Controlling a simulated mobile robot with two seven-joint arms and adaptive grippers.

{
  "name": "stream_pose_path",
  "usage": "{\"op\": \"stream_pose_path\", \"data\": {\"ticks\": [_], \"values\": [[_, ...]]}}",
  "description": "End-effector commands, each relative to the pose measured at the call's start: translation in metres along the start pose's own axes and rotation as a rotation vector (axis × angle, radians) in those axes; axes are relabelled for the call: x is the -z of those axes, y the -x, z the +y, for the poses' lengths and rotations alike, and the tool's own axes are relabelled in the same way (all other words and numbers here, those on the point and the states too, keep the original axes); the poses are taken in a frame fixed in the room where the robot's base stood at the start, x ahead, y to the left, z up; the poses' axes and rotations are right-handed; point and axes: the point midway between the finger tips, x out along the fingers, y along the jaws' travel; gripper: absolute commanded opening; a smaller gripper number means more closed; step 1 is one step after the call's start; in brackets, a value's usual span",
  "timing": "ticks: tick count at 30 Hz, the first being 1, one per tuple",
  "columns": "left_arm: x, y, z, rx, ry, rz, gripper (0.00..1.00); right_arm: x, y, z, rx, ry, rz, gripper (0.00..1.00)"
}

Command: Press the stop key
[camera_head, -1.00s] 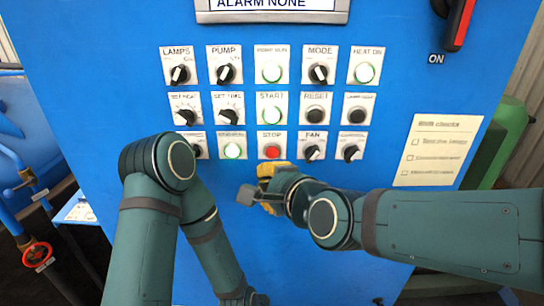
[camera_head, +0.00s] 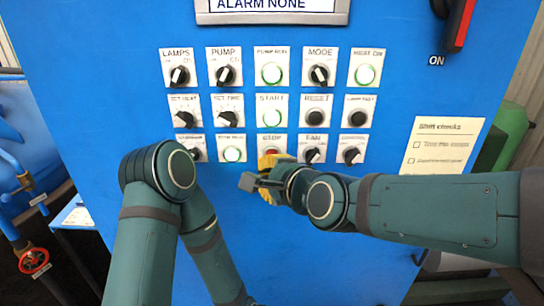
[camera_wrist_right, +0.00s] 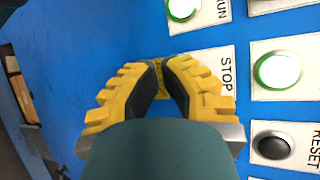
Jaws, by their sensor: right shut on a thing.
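The red stop key (camera_head: 271,152) sits under the STOP label in the bottom row of the blue panel. Only a sliver of its top shows in the head view. My right gripper (camera_head: 268,166), with yellow fingers, is in front of it and covers most of it. In the right wrist view, the fingers (camera_wrist_right: 160,78) come together beside the STOP plate (camera_wrist_right: 228,75) and hide the key.
The lit pump run (camera_head: 271,74) and start (camera_head: 270,112) buttons are above the stop key. A lit green button (camera_head: 232,154) is to its left and the FAN knob (camera_head: 312,156) to its right. A shift checks sheet (camera_head: 440,147) hangs at right.

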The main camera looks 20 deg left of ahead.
Motion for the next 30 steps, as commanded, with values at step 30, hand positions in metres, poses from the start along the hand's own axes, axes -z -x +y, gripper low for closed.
{"op": "stream_pose_path", "data": {"ticks": [30], "values": [[-0.0004,-0.0042,-0.0016,0.000,0.000,0.000,0.47,0.0026,-0.0050,-0.0011,-0.001,-0.001,0.000,0.00]]}}
